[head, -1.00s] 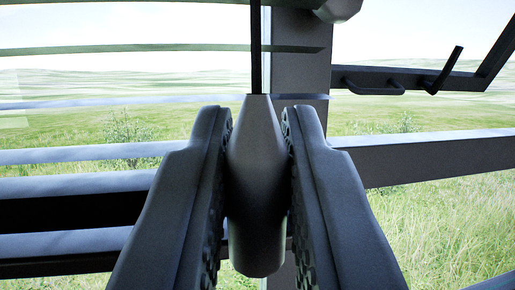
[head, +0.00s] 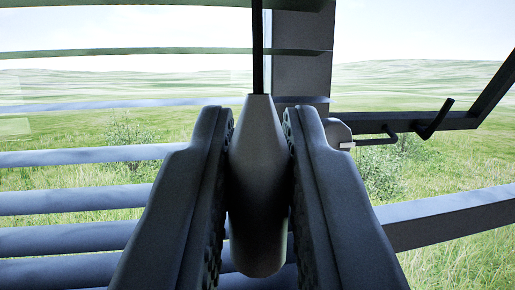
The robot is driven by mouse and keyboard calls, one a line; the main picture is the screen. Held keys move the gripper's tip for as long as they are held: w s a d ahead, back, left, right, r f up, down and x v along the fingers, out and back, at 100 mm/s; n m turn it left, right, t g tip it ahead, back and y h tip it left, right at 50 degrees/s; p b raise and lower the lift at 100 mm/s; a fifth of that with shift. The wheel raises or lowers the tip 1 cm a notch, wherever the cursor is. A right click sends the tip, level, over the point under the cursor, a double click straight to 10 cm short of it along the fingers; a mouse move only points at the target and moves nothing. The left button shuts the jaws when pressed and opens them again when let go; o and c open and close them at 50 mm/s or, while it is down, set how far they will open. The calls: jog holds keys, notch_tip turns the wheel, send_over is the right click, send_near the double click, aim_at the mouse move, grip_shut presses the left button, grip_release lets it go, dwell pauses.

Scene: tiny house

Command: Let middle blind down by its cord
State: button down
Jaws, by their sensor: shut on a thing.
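My gripper (head: 258,185) is in the middle of the head view. Its two dark fingers are shut on the grey tapered cord pull (head: 257,200), one on each side. The dark cord (head: 257,50) runs straight up from the top of the pull and out of the picture. The blind's slats (head: 80,155) stretch across the left side, spaced apart with the field showing between them. The lower slats sit closer together. The top of the blind is out of view.
A dark window post (head: 300,60) stands just behind the cord. To the right, a window frame bar (head: 450,213) slopes across, and a dark handle (head: 435,120) sits on another frame bar. Green grass lies outside.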

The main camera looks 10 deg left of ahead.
jog(key=c, duration=1.4)
grip_release()
jog(key=shift+o, duration=0.2)
jog(key=shift+s, duration=0.2)
jog(key=shift+v, duration=0.75)
jog(key=v, duration=1.5)
jog(key=shift+s+d+f, duration=0.15)
jog(key=shift+s+f, duration=0.05)
jog(key=shift+f, duration=0.05)
